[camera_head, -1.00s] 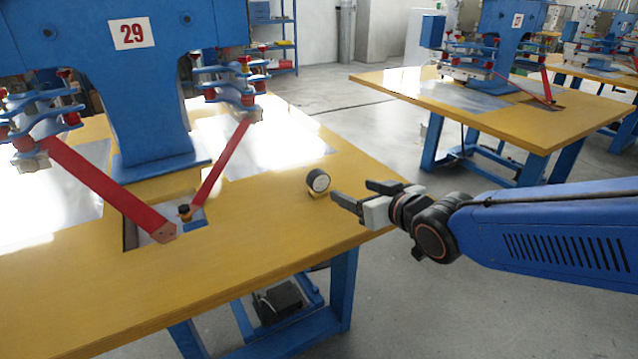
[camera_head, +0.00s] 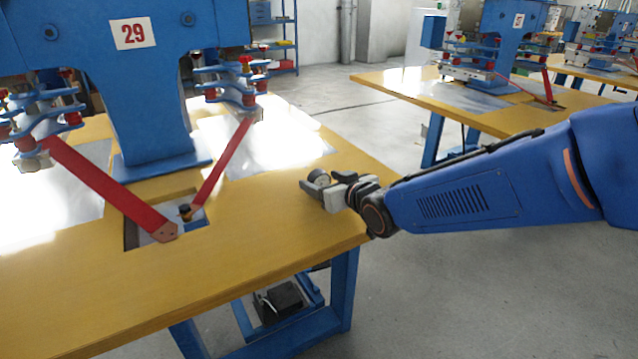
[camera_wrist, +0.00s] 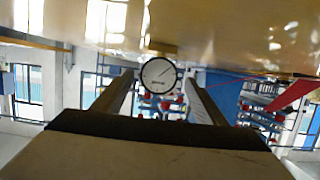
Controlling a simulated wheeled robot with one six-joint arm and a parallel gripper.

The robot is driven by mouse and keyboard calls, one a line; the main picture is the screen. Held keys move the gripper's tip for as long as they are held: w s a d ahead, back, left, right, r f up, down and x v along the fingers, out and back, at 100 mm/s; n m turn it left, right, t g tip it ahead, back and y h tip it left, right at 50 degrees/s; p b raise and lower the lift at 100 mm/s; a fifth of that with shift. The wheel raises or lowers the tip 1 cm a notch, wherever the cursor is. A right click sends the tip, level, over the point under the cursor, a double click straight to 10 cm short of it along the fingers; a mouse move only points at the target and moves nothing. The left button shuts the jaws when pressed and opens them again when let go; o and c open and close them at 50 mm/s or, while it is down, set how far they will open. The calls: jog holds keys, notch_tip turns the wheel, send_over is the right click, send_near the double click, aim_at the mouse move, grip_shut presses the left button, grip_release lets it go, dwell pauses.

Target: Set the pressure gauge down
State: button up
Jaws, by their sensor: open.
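The pressure gauge (camera_head: 319,178) is small and round, with a dark case and white dial. It stands on the wooden table (camera_head: 250,240) near its right edge. In the wrist view, which shows the table at the top, the gauge (camera_wrist: 159,74) faces me, with its brass-coloured foot against the tabletop. My gripper (camera_head: 322,184) is open and low over the table at the gauge. Its two fingers lie left and right of the gauge in the wrist view, with gaps visible. In the head view the fingers partly hide the gauge and its foot.
The blue press (camera_head: 150,100) numbered 29 stands on the table at the left. Its red bars (camera_head: 110,190) reach down to a recess in the tabletop. The table's front half is clear. Another table (camera_head: 470,105) with a press stands beyond an aisle at the right.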

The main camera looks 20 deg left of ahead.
jog(key=shift+x, duration=3.3)
jog(key=shift+w+r, duration=0.1)
jog(key=shift+r, duration=0.1)
jog(key=c, duration=1.4)
